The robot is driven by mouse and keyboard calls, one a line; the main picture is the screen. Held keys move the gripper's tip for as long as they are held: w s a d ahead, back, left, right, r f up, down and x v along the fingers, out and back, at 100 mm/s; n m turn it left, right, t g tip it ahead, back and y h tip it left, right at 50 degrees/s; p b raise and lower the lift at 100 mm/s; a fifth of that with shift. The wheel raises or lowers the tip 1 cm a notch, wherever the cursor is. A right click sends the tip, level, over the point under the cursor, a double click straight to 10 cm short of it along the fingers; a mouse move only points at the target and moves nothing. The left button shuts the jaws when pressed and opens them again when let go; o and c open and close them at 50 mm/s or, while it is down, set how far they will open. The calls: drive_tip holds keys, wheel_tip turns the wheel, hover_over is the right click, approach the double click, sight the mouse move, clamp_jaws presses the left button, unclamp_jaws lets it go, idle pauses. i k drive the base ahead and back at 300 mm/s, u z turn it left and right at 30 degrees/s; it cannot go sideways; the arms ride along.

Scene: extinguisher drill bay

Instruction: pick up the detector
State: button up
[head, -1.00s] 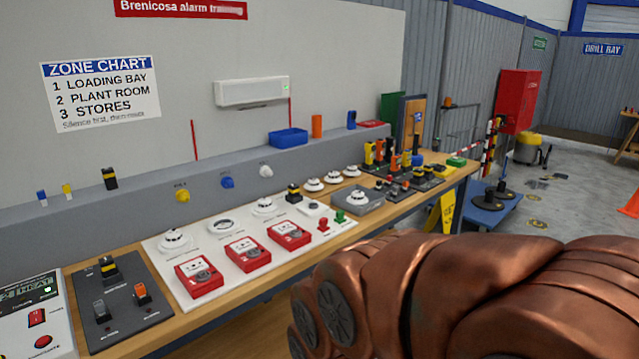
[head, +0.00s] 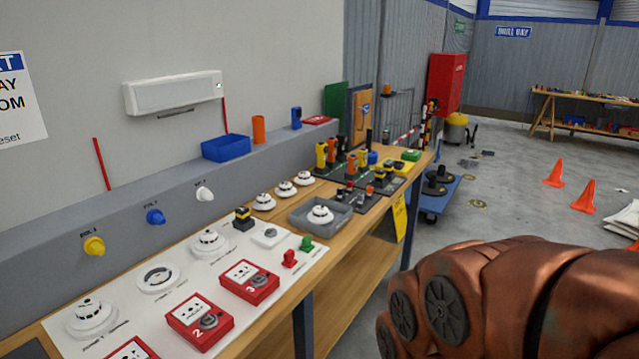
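Several round white detectors show in the head view. One detector (head: 320,214) sits in a shallow grey tray (head: 340,228) on the bench. Three more stand in a row on the wood behind it: a near one (head: 264,202), a middle one (head: 285,188) and a far one (head: 303,178). On the white board (head: 125,300), two detectors are mounted, one at the front left (head: 92,316) and one farther back (head: 210,242). Between them is a flat round base (head: 158,278) with no detector on it. My copper-coloured arm fills the lower right; my gripper is not in view.
Red call points (head: 249,281) line the board's front. A blue bin (head: 226,147) and an orange cylinder (head: 259,129) stand on the grey ledge. Black racks of coloured handles (head: 345,160) fill the bench's far end. Orange cones (head: 583,195) stand on the floor at right.

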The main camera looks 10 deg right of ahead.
sight(285, 189)
drive_tip(key=z, duration=0.1)
drive_tip(key=i, duration=0.75)
drive_tip(key=u, duration=0.8)
drive_tip(key=i, duration=0.55)
drive_tip(key=u, duration=0.55)
